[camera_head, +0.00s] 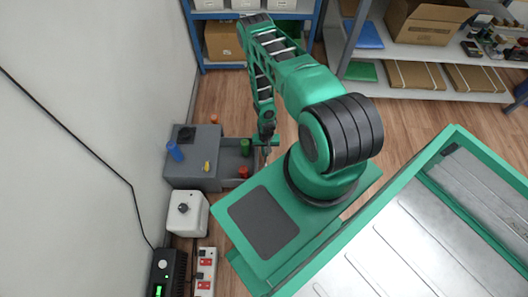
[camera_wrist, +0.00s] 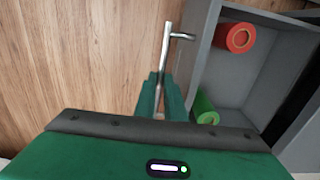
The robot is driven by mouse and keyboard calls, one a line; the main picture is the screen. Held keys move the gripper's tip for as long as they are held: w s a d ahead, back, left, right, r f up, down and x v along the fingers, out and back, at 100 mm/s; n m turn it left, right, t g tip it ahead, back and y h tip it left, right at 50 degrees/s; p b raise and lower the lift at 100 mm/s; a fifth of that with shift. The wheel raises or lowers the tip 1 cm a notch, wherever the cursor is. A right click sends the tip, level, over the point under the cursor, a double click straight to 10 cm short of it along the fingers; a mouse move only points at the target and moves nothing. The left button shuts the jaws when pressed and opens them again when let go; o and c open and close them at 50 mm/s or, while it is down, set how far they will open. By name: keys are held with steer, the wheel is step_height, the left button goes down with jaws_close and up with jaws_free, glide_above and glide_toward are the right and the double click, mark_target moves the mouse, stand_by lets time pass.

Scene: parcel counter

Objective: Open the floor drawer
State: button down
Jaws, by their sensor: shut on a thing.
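The grey floor drawer unit (camera_head: 188,180) stands by the wall in the head view. Its drawer (camera_head: 231,158) is out to the right, with its inside showing. A green cylinder (camera_head: 245,147) and a red cylinder (camera_head: 243,171) lie in it; the wrist view also shows the red one (camera_wrist: 236,38) and the green one (camera_wrist: 204,108). My gripper (camera_head: 266,146) is at the drawer's front. In the wrist view my gripper (camera_wrist: 160,82) is shut on the metal bar handle (camera_wrist: 167,45). The fingers hide the handle's lower part.
A blue cylinder (camera_head: 175,150), a yellow item (camera_head: 207,166) and a dark item sit on the unit's top. A white box (camera_head: 187,213) stands in front of the unit. Shelves (camera_head: 430,55) stand at the back. Bare wood floor (camera_head: 225,95) lies behind the drawer.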

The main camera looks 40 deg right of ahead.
steer(key=shift+d, duration=0.25)
steer(key=c, duration=1.8)
jaws_free()
steer(key=shift+r, duration=0.15)
step_height(320, 180, up, 10)
steer(key=shift+r, duration=0.25)
